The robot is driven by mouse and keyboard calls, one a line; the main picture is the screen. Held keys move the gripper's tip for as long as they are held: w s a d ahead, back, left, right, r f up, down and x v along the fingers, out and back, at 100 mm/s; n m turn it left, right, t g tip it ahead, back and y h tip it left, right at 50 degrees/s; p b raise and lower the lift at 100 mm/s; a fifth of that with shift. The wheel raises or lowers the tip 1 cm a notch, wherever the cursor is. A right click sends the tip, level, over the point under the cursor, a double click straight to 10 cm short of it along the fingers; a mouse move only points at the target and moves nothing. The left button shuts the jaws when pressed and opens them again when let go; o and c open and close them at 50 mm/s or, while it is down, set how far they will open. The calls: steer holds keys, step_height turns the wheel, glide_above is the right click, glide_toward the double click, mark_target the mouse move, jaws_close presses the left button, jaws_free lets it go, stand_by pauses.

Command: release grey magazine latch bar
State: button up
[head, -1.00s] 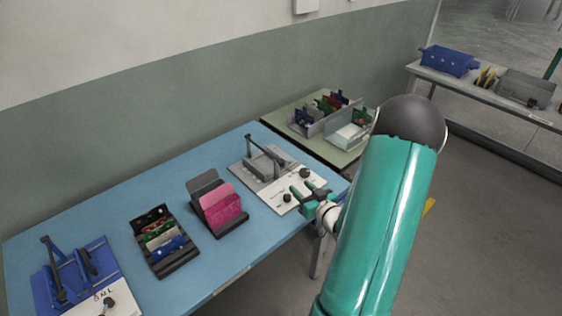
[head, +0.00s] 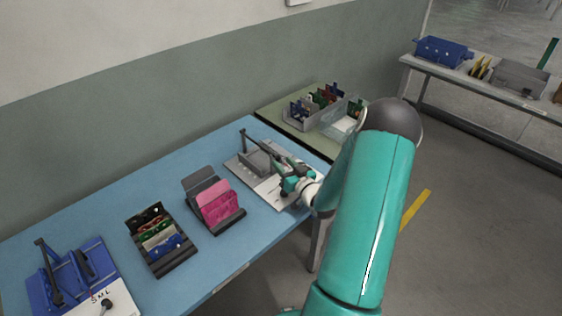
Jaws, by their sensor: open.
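The grey magazine (head: 256,161) stands on a white-and-grey base plate at the far right end of the blue table. Its dark latch bar (head: 255,141) runs from an upright post at the back left down toward the right. My gripper (head: 282,169) is open at the right side of this magazine, close to the right end of the bar. The fingertips are small and partly hidden by the gripper body, so I cannot tell whether they touch the bar or surround it.
A rack with a pink board (head: 218,207), a black rack of coloured boards (head: 160,240) and a blue fixture (head: 72,277) stand left on the blue table (head: 120,192). Grey and clear bins (head: 305,120) stand on the green table behind.

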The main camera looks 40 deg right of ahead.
steer(key=shift+w+d, duration=0.2)
steer(key=shift+w, duration=1)
steer(key=shift+c, duration=0.4)
jaws_close()
steer(key=shift+r, duration=0.1)
